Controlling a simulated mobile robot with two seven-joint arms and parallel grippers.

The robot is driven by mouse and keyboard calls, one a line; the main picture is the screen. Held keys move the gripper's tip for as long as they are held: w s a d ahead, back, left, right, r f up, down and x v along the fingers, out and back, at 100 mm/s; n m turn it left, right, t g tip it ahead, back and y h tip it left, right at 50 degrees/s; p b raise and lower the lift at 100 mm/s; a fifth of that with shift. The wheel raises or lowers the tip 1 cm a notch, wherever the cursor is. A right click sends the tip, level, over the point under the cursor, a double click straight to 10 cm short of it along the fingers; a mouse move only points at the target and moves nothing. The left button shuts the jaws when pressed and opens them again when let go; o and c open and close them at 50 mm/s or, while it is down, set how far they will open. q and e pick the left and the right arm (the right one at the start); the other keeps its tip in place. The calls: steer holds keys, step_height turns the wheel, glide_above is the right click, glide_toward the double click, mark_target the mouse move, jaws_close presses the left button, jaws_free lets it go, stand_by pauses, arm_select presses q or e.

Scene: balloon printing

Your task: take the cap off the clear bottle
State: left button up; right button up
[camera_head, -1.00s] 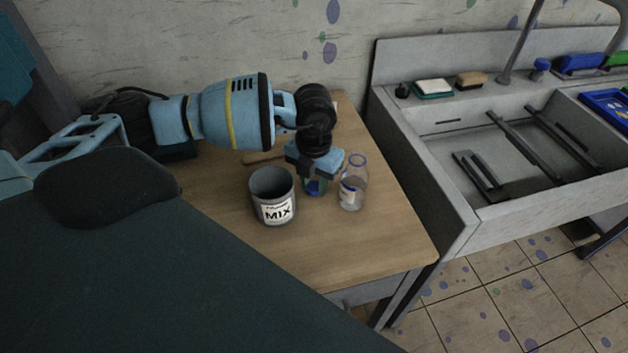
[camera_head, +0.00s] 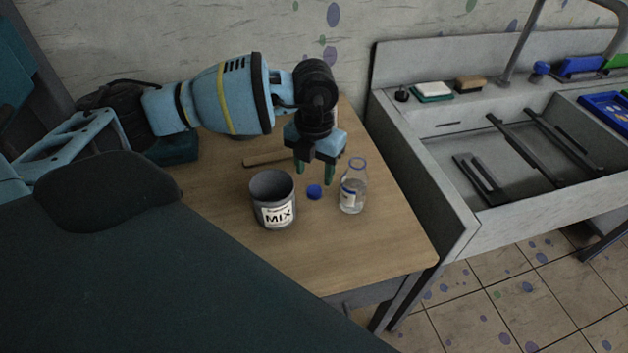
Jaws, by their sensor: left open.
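The clear bottle (camera_head: 353,190) stands upright on the wooden table, its neck open with a blue ring at the rim. A blue cap (camera_head: 314,191) lies on the table between the bottle and a grey MIX can (camera_head: 273,200). My left gripper (camera_head: 313,175) is open and empty, pointing down just above and behind the cap, left of the bottle. My right gripper is not in view.
The wooden table (camera_head: 320,255) has free room in front of the can and bottle. A wooden stick (camera_head: 266,160) lies behind the can. A grey sink (camera_head: 480,150) with dark bars stands to the right. The wall is behind.

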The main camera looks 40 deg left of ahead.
mark_target(315, 190)
arm_select(q)
step_height(315, 190, up, 7)
stand_by(0.3)
steer(key=shift+f, duration=0.15)
